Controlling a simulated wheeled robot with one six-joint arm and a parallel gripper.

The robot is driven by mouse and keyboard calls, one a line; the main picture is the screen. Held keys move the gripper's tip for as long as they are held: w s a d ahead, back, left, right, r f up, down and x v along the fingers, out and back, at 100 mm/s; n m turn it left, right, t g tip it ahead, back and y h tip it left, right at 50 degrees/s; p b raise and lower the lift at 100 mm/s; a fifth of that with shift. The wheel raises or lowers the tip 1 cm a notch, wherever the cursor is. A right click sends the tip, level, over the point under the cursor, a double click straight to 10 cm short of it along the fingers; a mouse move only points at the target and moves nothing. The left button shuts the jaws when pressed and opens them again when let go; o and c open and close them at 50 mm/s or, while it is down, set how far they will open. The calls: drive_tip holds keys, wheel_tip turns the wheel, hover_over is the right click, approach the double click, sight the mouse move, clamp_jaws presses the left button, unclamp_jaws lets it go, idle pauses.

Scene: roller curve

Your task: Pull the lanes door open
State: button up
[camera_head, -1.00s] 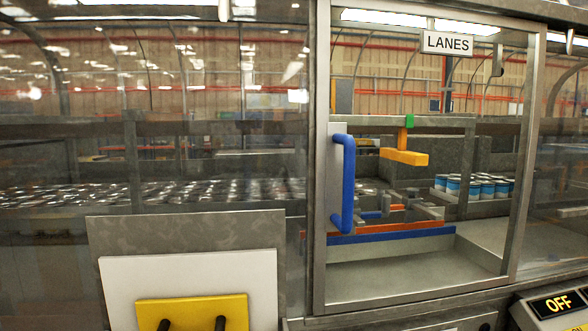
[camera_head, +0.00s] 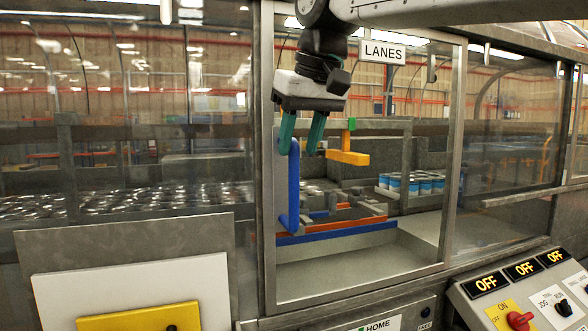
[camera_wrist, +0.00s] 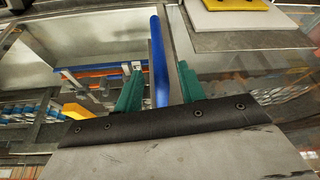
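The lanes door (camera_head: 452,170) is a glass panel in a grey metal frame under a LANES sign (camera_head: 384,52). It looks closed. Its upright blue handle (camera_head: 293,195) is on the door's left side. My gripper (camera_head: 301,150) hangs at the handle's upper end, its green fingers apart and pointing down. In the wrist view, the blue handle (camera_wrist: 158,50) appears between the spread fingers of my gripper (camera_wrist: 160,72). I see no finger pressing on it; whether the fingers are deep enough to surround it I cannot tell.
A control panel (camera_head: 530,290) with OFF displays and a red knob stands at the lower right. A grey board with a white and yellow plate (camera_head: 140,322) stands at the lower left. Behind the glass are blue-and-white cans (camera_head: 405,184) and a yellow bar (camera_head: 347,157).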

sight(297, 157)
drive_tip(key=x, duration=0.6)
clamp_jaws()
drive_tip(key=shift+d, duration=0.1)
